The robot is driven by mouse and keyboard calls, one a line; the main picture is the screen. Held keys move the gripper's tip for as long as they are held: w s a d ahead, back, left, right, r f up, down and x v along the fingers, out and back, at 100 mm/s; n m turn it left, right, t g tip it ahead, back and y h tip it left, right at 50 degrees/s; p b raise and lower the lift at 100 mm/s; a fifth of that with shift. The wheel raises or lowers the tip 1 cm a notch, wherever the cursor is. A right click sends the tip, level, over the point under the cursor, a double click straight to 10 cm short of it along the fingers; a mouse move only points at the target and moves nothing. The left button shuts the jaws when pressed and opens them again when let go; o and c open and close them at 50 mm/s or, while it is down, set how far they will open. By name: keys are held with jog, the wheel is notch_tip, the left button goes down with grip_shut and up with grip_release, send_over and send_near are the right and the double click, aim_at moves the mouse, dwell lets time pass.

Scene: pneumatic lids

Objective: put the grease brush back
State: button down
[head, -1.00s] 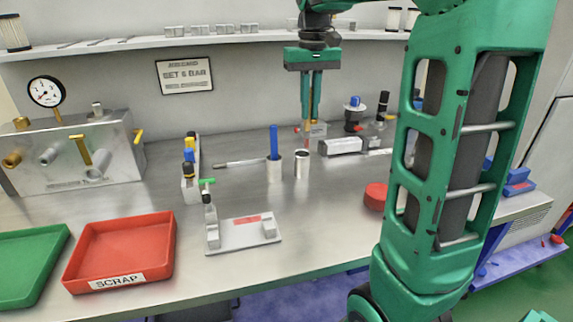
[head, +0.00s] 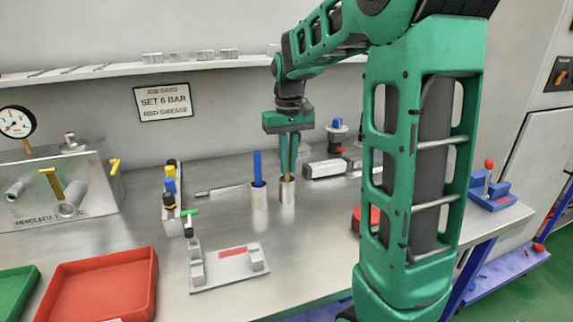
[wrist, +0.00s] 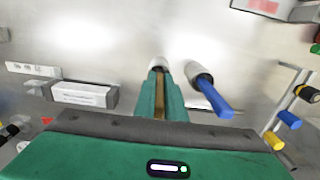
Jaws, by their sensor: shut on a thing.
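My gripper (head: 288,168) points down and is shut on the grease brush, whose brown handle (wrist: 159,95) shows between the fingers in the wrist view. The gripper is right over a small metal cup (head: 287,191), with its fingertips close to the rim. The brush's lower end is at the cup's mouth; how deep it sits inside is hidden. A second metal cup (head: 259,196) stands just to the left and holds a blue-handled tool (head: 257,168). In the wrist view that blue handle (wrist: 214,97) leans out right of my fingers.
A grey block (head: 325,169) lies behind and to the right. A white fixture plate (head: 230,268) is in front, a red tray (head: 100,285) at front left. A rack with coloured pieces (head: 170,195) stands left. Bench between fixture and cups is clear.

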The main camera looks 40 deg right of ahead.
jog(key=shift+f, duration=0.25)
jog(key=c, duration=1.8)
grip_release()
notch_tip(320, 180, up, 12)
jog(key=s+f+m, duration=0.1)
jog(key=s+f, duration=0.5)
jog(key=s, duration=0.3)
jog(key=s+a+f+m, duration=0.1)
jog(key=s+f, duration=0.4)
jog(key=s, duration=0.4)
jog(key=s+a+f+m, duration=0.1)
jog(key=s+f, duration=0.5)
jog(key=s, duration=0.3)
jog(key=shift+s+a+f, duration=0.2)
jog(key=shift+s+f, duration=0.1)
jog(key=shift+s, duration=0.1)
